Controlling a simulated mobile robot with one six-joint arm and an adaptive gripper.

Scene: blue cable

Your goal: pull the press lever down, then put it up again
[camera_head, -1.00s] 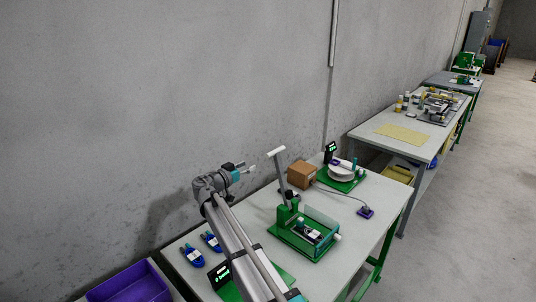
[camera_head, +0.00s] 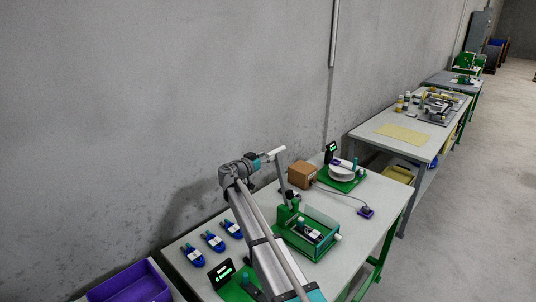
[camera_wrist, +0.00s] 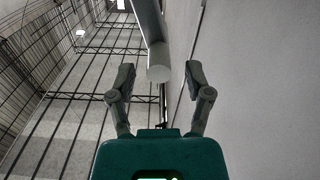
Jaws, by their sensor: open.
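The green press (camera_head: 287,212) stands on the near table, with a clear-sided tray at its front right. Its grey lever (camera_head: 282,172) points up and leans slightly, with a pale round handle (camera_head: 276,153) across the top. My gripper (camera_head: 266,158) is at the handle's left end in the head view. In the wrist view, the handle (camera_wrist: 159,70) shows end-on between the two spread fingers of my gripper (camera_wrist: 160,80). The fingers are open, with a gap on each side of the handle. In the head view my arm covers part of the press's left side.
A cardboard box (camera_head: 302,175) and a green station with a white spool (camera_head: 342,172) stand behind the press. Several blue cable coils (camera_head: 214,241) lie at the left. A purple bin (camera_head: 130,284) is at lower left. The wall is close behind the table.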

